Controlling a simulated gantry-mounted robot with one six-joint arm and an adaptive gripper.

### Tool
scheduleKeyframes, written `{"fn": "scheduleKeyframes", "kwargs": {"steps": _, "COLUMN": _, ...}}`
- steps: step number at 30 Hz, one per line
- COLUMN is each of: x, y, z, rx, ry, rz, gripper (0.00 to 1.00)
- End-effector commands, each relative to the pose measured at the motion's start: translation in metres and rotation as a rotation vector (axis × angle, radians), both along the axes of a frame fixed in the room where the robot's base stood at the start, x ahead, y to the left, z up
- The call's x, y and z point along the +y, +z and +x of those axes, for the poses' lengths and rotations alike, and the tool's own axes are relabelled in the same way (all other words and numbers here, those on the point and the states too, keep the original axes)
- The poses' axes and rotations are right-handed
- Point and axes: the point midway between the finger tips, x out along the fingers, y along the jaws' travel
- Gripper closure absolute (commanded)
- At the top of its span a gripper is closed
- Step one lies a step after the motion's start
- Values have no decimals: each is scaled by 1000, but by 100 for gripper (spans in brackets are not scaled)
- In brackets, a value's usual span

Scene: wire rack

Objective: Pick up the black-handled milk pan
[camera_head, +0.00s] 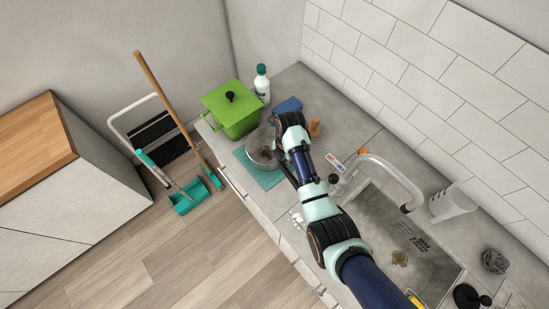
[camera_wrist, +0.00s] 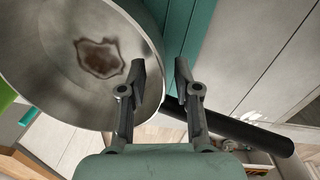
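The milk pan (camera_head: 259,148) is a grey metal pan with a brown stain inside, on a teal mat (camera_head: 262,180) on the counter. In the wrist view the pan (camera_wrist: 60,75) fills the upper left, and its black handle (camera_wrist: 250,134) runs to the lower right, passing behind my right finger. My gripper (camera_wrist: 161,72) is open, with one finger over the pan's inside and the other outside its rim. The rim shows between the fingers; I cannot tell whether they touch it. In the head view my arm partly hides the pan.
A green lidded pot (camera_head: 232,112) and a white bottle (camera_head: 262,82) stand behind the pan. A blue item (camera_head: 288,104) and a wooden object (camera_head: 315,127) are close to my wrist. The faucet (camera_head: 385,172) and sink (camera_head: 385,235) lie right of my arm.

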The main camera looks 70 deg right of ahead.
Motion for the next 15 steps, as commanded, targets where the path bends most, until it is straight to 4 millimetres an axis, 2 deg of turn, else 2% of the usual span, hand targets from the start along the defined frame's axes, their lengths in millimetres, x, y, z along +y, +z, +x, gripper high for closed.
{"fn": "scheduleKeyframes", "kwargs": {"steps": 2, "x": 0, "y": 0, "z": 0, "rx": 0, "ry": 0, "rz": 0, "gripper": 68}}
{"fn": "scheduleKeyframes", "kwargs": {"steps": 3, "x": 0, "y": 1, "z": 0, "rx": 0, "ry": 0, "rz": 0, "gripper": 71}}
{"fn": "scheduleKeyframes", "kwargs": {"steps": 8, "x": 0, "y": 1, "z": 0, "rx": 0, "ry": 0, "rz": 0, "gripper": 98}}
{"fn": "scheduleKeyframes", "kwargs": {"steps": 15, "x": 0, "y": 1, "z": 0, "rx": 0, "ry": 0, "rz": 0, "gripper": 100}}
